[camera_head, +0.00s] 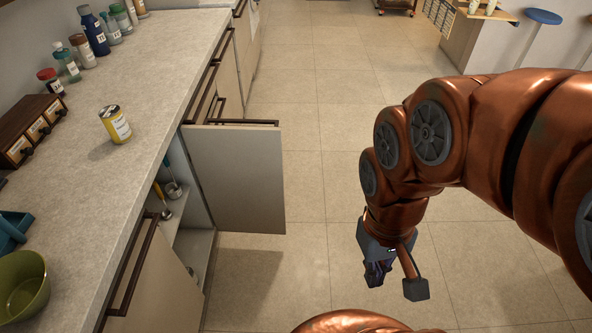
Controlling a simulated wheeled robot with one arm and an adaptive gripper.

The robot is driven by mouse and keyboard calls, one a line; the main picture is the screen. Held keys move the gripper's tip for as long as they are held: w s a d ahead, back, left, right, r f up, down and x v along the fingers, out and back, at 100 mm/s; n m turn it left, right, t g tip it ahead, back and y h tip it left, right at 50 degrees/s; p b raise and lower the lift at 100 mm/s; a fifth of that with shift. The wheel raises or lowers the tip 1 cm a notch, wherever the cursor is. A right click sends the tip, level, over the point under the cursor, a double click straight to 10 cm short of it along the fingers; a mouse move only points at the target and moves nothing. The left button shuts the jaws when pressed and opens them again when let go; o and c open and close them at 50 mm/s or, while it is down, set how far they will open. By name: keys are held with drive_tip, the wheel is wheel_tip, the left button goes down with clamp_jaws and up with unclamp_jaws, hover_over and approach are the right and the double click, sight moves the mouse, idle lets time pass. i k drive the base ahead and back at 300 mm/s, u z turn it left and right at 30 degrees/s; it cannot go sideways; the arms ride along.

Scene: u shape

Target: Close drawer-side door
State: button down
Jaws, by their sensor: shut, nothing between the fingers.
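The cabinet door (236,180) stands open, swung out from the cabinet front into the aisle below the counter. A dark bar handle (250,122) shows along its top edge. The open cabinet (195,240) behind it has shelves with ladles hanging or standing inside. My gripper (374,278) is shut and empty, pointing down over the floor to the right of the door, clear of it.
The counter (150,80) runs along the left, with a yellow can (115,125), a green bowl (22,285), a wooden box (27,128) and several bottles. The tiled floor (325,110) is open beyond the door. A blue stool (543,17) stands at the far right.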

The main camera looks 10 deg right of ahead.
sight(239, 169)
drive_tip(key=z, duration=0.65)
drive_tip(key=i, duration=3.7)
drive_tip(key=u, duration=3.15)
drive_tip(key=k, duration=0.2)
drive_tip(key=u, duration=0.05)
